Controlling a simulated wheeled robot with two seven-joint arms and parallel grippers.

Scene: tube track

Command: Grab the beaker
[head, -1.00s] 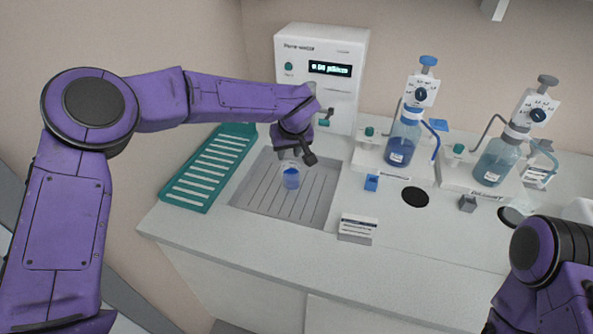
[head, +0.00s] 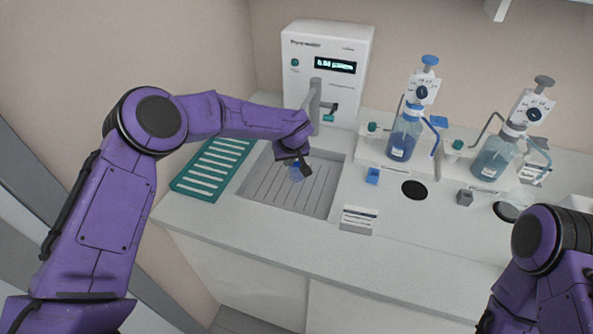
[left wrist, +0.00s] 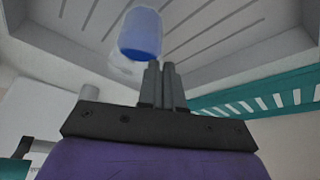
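The beaker (head: 297,173) is a small clear cup with blue at its lower part. It stands on the grey slotted grate (head: 262,185) of the worktop. My left gripper (head: 292,160) is just above it and hides part of its top in the head view. In the left wrist view, the fingers (left wrist: 164,84) of this gripper are together with nothing visible between them. The beaker (left wrist: 141,34) shows just past and to the left of the fingertips. Whether they touch it cannot be told. My right gripper is out of view; only part of my right arm shows.
The water dispenser (head: 327,58) with its spout stands behind the grate. A green slotted rack (head: 211,168) lies left of the grate, and a small label stand (head: 357,219) lies to its right. Two pump bottles (head: 404,138) (head: 494,158) stand at the right. The front worktop is clear.

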